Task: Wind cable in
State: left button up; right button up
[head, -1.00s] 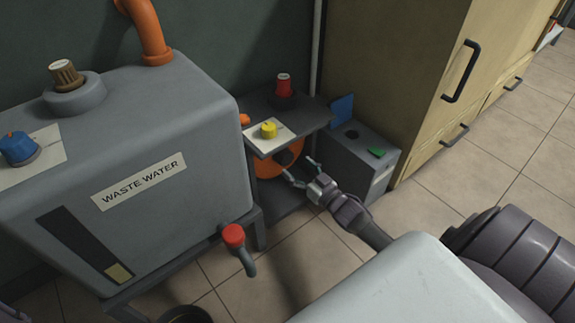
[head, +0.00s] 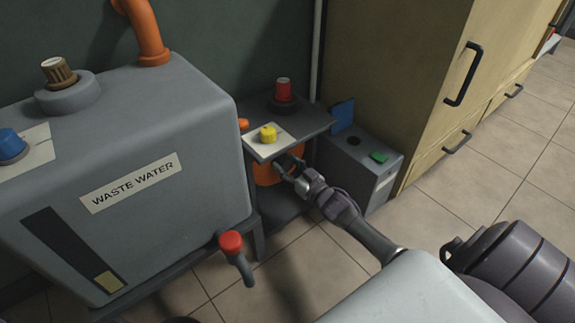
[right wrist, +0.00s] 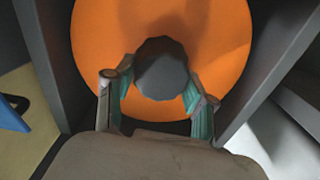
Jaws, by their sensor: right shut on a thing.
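An orange cable reel (head: 265,174) sits in the dark grey stand under its top shelf. In the right wrist view the reel (right wrist: 225,45) fills the middle as a round orange disc with a dark grey hub knob (right wrist: 160,68) at its centre. My right gripper (head: 288,166) reaches in under the shelf. In the wrist view its two green-padded fingers (right wrist: 157,92) lie on either side of the knob and are shut on it. No loose cable can be made out. My left gripper is not in view.
The shelf (head: 310,124) above my right gripper carries a yellow knob (head: 268,134) and a red knob (head: 283,91). A grey box (head: 378,175) stands close on the right, before a wooden cabinet (head: 400,80). The waste water tank (head: 130,150) with a red-handled tap (head: 232,244) stands left.

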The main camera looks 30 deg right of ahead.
grip_shut()
